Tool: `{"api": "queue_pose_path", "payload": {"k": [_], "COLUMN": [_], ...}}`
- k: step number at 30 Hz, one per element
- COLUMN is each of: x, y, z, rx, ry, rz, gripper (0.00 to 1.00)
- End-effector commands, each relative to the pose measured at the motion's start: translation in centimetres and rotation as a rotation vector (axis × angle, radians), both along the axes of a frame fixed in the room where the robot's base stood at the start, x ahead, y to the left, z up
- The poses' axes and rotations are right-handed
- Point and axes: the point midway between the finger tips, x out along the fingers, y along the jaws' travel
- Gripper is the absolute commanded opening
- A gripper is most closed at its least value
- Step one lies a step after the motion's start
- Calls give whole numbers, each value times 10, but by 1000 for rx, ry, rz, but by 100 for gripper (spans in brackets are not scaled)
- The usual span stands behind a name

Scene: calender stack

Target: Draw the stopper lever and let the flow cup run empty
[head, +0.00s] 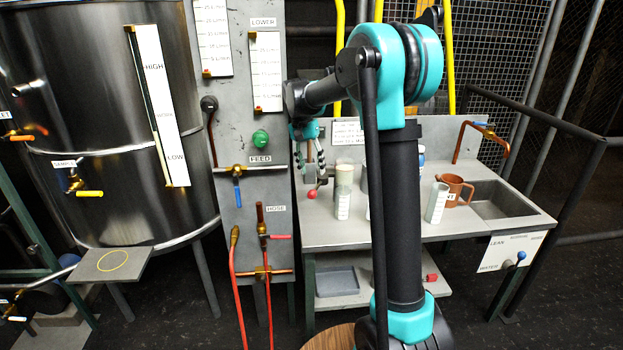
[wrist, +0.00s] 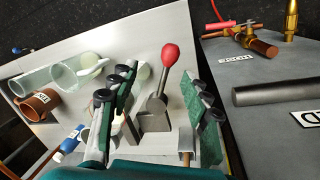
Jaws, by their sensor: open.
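The stopper lever, a grey arm with a red ball knob, stands between my two fingers in the wrist view (wrist: 169,56). Its red knob shows in the head view (head: 312,193), just below my fingertips. My gripper (head: 311,168) is open, with one finger on each side of the lever in the wrist view (wrist: 160,78). I cannot tell whether either finger touches it. The lever rises from a grey bracket (wrist: 152,117). I cannot make out the flow cup for certain; my gripper covers that part of the bench. A graduated clear cylinder (head: 343,192) stands right of the knob.
The grey bench (head: 400,234) also holds another graduated cylinder (head: 437,203), a copper mug (head: 461,187) and a sink (head: 497,205). A panel with valves (head: 240,170) stands close left of my gripper. A steel tank (head: 95,120) is farther left.

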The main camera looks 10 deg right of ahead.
Motion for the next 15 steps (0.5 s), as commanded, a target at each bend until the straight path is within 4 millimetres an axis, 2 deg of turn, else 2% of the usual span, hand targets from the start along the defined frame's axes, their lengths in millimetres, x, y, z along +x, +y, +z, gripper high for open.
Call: {"api": "queue_pose_path", "payload": {"k": [4, 11, 12, 15], "x": [0, 0, 0, -1], "y": [0, 0, 0, -2], "z": [9, 10, 10, 9], "rx": [0, 0, 0, 7], "ry": [0, 0, 0, -1], "rz": [0, 0, 0, -15], "gripper": [48, 48, 46, 34]}}
